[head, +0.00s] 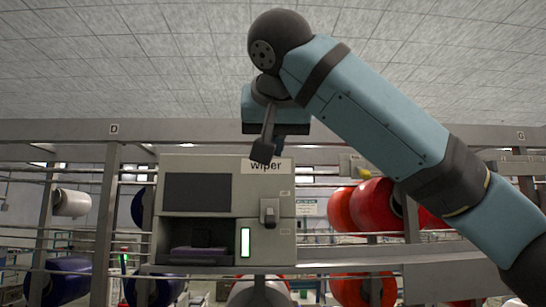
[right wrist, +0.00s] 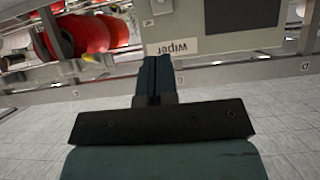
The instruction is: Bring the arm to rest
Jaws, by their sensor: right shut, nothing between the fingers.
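My right arm comes in from the right in the head view and bends down at a dark joint. My right gripper (head: 262,152) hangs in front of the top edge of the grey machine labelled "wiper" (head: 172,222). In the right wrist view the gripper's fingers (right wrist: 154,62) are together with nothing between them. The wiper machine also shows upside down there (right wrist: 212,42). It has a dark screen (head: 197,192), a lit green strip (head: 245,242) and a small grey lever-like part (head: 268,213) on its front. My left gripper is in neither view.
A rack with horizontal rails (head: 335,263) spans the view. It carries red bobbins (head: 372,206), a white bobbin (head: 71,203) and blue bobbins (head: 68,280). The space above the rack, up to the tiled ceiling (head: 150,60), is clear apart from my right arm.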

